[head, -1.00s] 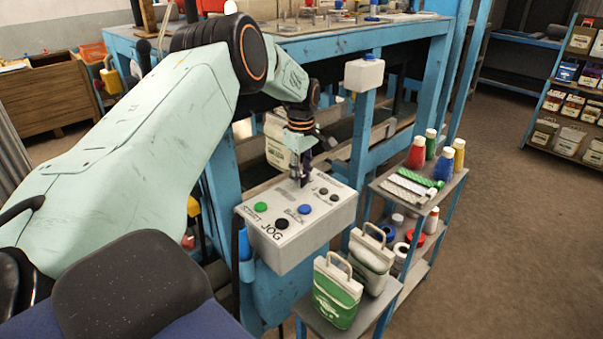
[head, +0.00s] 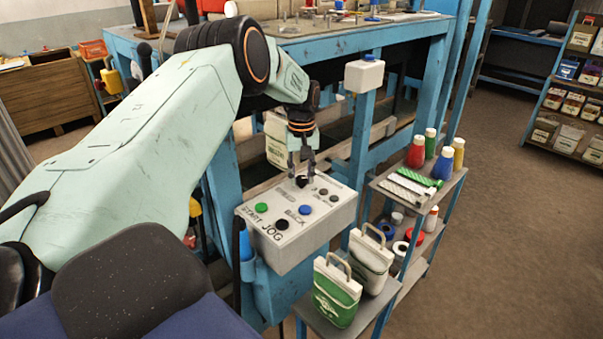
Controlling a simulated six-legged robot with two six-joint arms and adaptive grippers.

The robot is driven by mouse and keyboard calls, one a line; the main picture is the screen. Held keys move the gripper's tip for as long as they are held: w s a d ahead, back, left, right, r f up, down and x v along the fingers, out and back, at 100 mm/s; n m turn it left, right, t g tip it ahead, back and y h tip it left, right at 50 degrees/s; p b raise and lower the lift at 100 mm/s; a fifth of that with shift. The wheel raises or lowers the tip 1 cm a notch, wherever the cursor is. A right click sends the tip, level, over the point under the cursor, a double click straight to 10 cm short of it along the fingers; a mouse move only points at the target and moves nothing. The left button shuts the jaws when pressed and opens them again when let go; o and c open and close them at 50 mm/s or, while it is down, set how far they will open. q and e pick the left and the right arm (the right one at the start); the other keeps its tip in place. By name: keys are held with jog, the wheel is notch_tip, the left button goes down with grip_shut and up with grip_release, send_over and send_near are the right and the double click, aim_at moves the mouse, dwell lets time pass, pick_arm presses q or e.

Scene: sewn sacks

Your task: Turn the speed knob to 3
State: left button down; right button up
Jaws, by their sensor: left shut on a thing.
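The control box (head: 287,251) is pale grey, with a green START button (head: 262,208), a black JOG button (head: 282,224), a blue BACK button (head: 305,210) and two small dark controls at its right. The black speed knob (head: 301,182) is on the back part of its top face. My left gripper (head: 302,176) points down from above and is shut on the speed knob. Its fingers partly hide the knob, and I cannot read the knob's setting or the numbers. My right gripper is not in view.
A small stand in front of the box holds green and white sewn sacks (head: 336,292). A grey cart (head: 392,188) with thread cones stands to the right. The blue machine table (head: 340,47) is behind. Open floor lies at the right.

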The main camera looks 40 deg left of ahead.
aim_at(301, 178)
pick_arm(q)
jog(key=shift+m, duration=1.6)
jog(key=c, duration=1)
grip_release()
notch_tip(301, 178, up, 12)
jog(key=shift+s+f, duration=0.1)
